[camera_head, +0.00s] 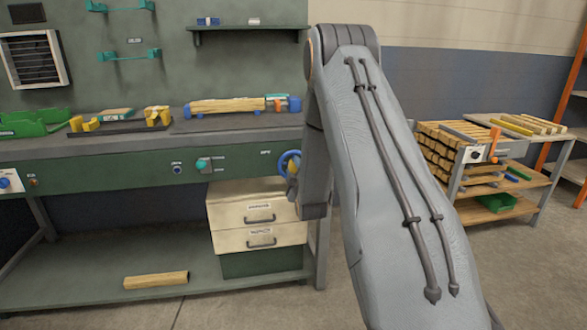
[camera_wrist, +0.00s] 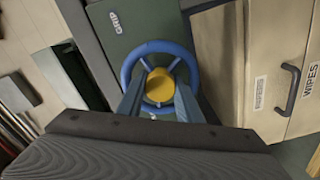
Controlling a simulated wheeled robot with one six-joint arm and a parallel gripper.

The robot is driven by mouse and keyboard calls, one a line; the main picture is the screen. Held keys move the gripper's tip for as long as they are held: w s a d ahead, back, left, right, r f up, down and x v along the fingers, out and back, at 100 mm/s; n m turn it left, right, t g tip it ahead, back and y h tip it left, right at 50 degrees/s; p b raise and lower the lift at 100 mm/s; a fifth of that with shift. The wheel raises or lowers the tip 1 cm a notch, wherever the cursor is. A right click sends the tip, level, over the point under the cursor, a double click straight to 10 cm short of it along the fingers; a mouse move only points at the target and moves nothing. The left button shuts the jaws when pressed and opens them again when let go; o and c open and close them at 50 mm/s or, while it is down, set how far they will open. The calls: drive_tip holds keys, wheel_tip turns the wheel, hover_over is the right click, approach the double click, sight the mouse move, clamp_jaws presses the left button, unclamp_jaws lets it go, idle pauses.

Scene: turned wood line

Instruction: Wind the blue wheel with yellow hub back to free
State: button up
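The blue wheel with a yellow hub (camera_wrist: 160,84) faces me in the wrist view, under a "GRIP" label on the green panel. In the head view the wheel (camera_head: 289,162) shows at the right end of the bench front, partly covered by my arm.
A turned wood piece (camera_head: 228,105) lies on the bench top. A teal knob (camera_head: 203,165) is on the bench front, left of the wheel. Cream drawers (camera_head: 257,214) stand below the wheel. A wood stock cart (camera_head: 480,208) stands at the right. A wooden billet (camera_head: 156,280) lies on the lower shelf.

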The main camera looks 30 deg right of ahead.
drive_tip(key=shift+o, duration=0.7)
drive_tip(key=v, duration=0.7)
drive_tip(key=shift+s, duration=0.4)
drive_tip(key=shift+a, duration=0.15)
